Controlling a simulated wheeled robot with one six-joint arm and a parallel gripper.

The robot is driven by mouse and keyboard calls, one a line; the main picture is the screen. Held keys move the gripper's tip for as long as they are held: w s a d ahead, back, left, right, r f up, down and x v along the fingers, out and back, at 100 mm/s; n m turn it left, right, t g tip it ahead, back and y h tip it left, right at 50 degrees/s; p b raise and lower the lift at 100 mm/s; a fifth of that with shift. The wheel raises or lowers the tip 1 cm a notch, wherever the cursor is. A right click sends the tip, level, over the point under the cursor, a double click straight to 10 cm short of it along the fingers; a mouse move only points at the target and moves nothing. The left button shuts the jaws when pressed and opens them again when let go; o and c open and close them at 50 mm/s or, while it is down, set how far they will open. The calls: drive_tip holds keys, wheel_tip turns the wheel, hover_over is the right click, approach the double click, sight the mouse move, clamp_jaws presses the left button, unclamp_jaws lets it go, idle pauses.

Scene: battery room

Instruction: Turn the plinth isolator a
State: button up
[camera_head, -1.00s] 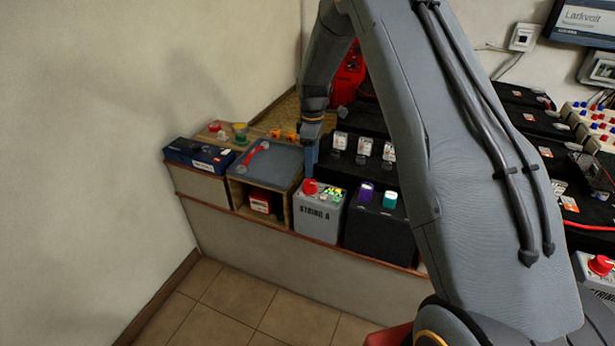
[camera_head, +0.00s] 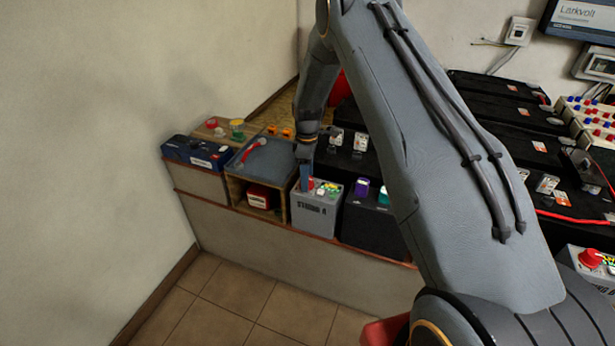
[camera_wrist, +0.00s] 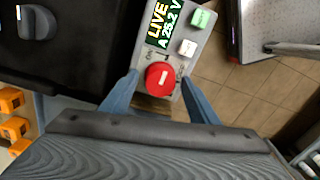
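The plinth isolator is a grey box lettered "STRING A" (camera_head: 316,215) on the low ledge. Its red round knob (camera_wrist: 161,79) carries a pale bar mark, and the knob's edge shows beside my gripper in the head view. A display (camera_wrist: 164,22) on the box reads "LIVE" and "A 25.2 V". My gripper (camera_wrist: 162,92) is over the box, with one blue finger on each side of the red knob and the fingers apart. I cannot tell whether either finger touches the knob. In the head view my gripper (camera_head: 305,180) points down at the box.
Left of the box is a wooden cubby (camera_head: 231,190) with a red-handled tool on top. Right of it stands a black battery (camera_head: 360,228) with purple and teal caps. Green (camera_wrist: 202,18) and white (camera_wrist: 187,47) buttons sit near the knob. Tiled floor lies in front.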

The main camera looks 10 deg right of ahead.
drive_tip(key=c, duration=1)
drive_tip(key=shift+m, duration=0.3)
drive_tip(key=m+b, duration=0.2)
drive_tip(key=m, duration=0.1)
drive_tip(key=shift+m, duration=0.3)
drive_tip(key=m+b, duration=0.1)
drive_tip(key=m, duration=0.3)
drive_tip(key=shift+s+m, duration=0.1)
drive_tip(key=shift+m, duration=0.2)
drive_tip(key=m+b, duration=0.1)
drive_tip(key=m, duration=0.3)
drive_tip(key=shift+s+m, duration=0.1)
drive_tip(key=shift+m, duration=2.4)
